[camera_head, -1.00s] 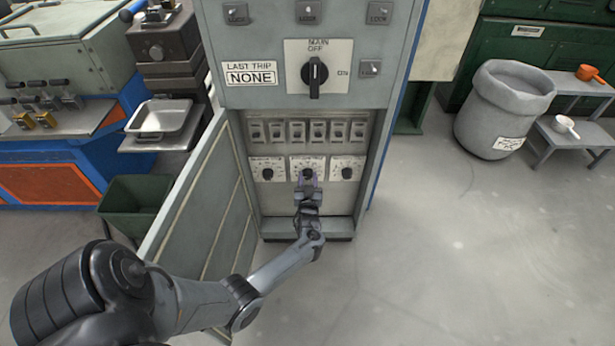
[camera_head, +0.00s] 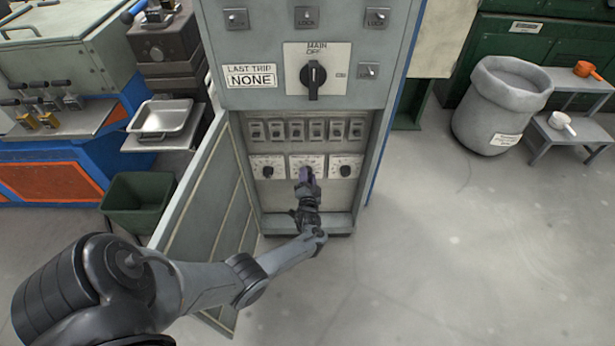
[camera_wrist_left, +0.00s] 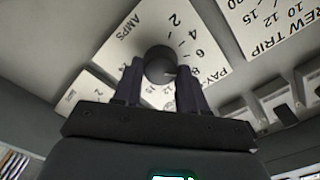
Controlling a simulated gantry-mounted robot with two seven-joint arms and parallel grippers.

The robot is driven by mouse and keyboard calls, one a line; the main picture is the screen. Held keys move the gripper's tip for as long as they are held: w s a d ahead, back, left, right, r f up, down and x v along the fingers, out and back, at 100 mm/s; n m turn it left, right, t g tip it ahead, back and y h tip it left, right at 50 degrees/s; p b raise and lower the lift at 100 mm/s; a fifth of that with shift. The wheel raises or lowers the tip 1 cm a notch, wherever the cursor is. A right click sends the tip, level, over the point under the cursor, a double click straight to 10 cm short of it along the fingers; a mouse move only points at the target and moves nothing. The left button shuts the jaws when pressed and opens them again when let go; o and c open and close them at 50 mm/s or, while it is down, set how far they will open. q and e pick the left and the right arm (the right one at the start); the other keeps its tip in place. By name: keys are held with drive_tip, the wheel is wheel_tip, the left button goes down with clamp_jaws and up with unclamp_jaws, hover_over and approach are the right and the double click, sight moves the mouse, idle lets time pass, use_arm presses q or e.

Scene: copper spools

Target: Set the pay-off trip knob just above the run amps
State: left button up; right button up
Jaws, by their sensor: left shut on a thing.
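The pay-off trip knob (camera_wrist_left: 160,64) is a dark round knob on a white plate (camera_wrist_left: 150,30) marked AMPS and PAY, with numbers around it. A light pointer mark on the knob points roughly toward the 8. My left gripper (camera_wrist_left: 160,88) is shut on the knob, one dark finger on each side. In the head view my left gripper (camera_head: 306,176) reaches the middle of three dial plates (camera_head: 298,160) in the open cabinet and covers most of the knob. The run amps reading cannot be made out. My right gripper is not in view.
A neighbouring plate marked "REW TRIP" (camera_wrist_left: 270,25) is close by. A row of switches (camera_head: 297,130) sits above the dials. The main switch (camera_head: 312,76) is higher up.

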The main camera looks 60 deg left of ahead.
use_arm(q)
drive_tip(key=shift+m, duration=0.6)
drive_tip(key=o, duration=1)
drive_tip(key=shift+o, duration=0.2)
drive_tip(key=shift+d, duration=0.1)
drive_tip(key=p+v, duration=0.4)
drive_tip(key=v, duration=0.6)
drive_tip(key=shift+s+d+p, duration=0.2)
drive_tip(key=shift+d+p, duration=0.05)
drive_tip(key=shift+p, duration=0.15)
